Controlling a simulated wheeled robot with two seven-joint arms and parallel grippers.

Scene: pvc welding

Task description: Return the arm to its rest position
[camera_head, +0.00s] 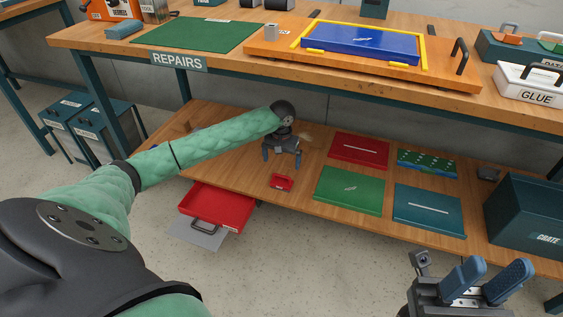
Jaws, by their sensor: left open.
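My left arm, in a green padded sleeve, reaches from the lower left to the lower shelf (270,214) of the bench. My left gripper (282,157) is open, its two blue fingers apart and pointing down over the bare wood, with nothing seen between them.
The bench top (225,75) overhangs the left arm. A red drawer (218,207) stands open below the shelf's front edge. A red panel (359,150), green panel (349,190), teal panel (429,210) and crate (525,222) occupy the shelf's right.

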